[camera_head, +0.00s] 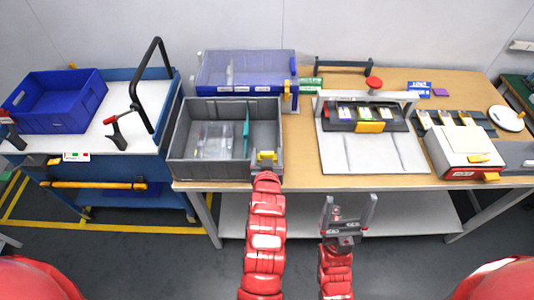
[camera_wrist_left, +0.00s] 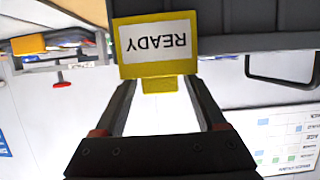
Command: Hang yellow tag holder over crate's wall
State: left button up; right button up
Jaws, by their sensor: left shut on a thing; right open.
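The yellow tag holder (camera_head: 266,157) is at the front wall of the grey crate (camera_head: 215,180), near its right corner. In the left wrist view the holder (camera_wrist_left: 118,60) carries a white card reading READY, upside down in the picture, against the dark crate wall (camera_wrist_left: 245,20). My left gripper (camera_wrist_left: 160,88) is shut on the holder's small yellow tab; in the head view its fingers are mostly hidden. Whether the holder is hooked over the wall or only held against it, I cannot tell. My right gripper (camera_head: 349,212) is open and empty before the table's front edge.
The crate holds clear bags (camera_head: 214,141) and a teal divider (camera_head: 246,133). A lidded blue box (camera_head: 246,72) stands behind it. A grey fixture (camera_head: 370,152) is to its right, and a cart with a blue bin (camera_head: 55,112) to its left.

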pick_arm(q)
jog(key=shift+f+b, duration=0.3)
jog(key=shift+f, duration=0.1)
jog(key=o, duration=1.3)
jog(key=shift+r, duration=0.1)
jog(key=shift+c, duration=0.2)
jog(key=shift+s+d+r, duration=0.1)
jog(key=shift+s+r, duration=0.05)
jog(key=shift+s, duration=0.35)
jog(key=p+v, duration=0.6)
jog(key=v, duration=1)
jog(key=shift+s, duration=0.2)
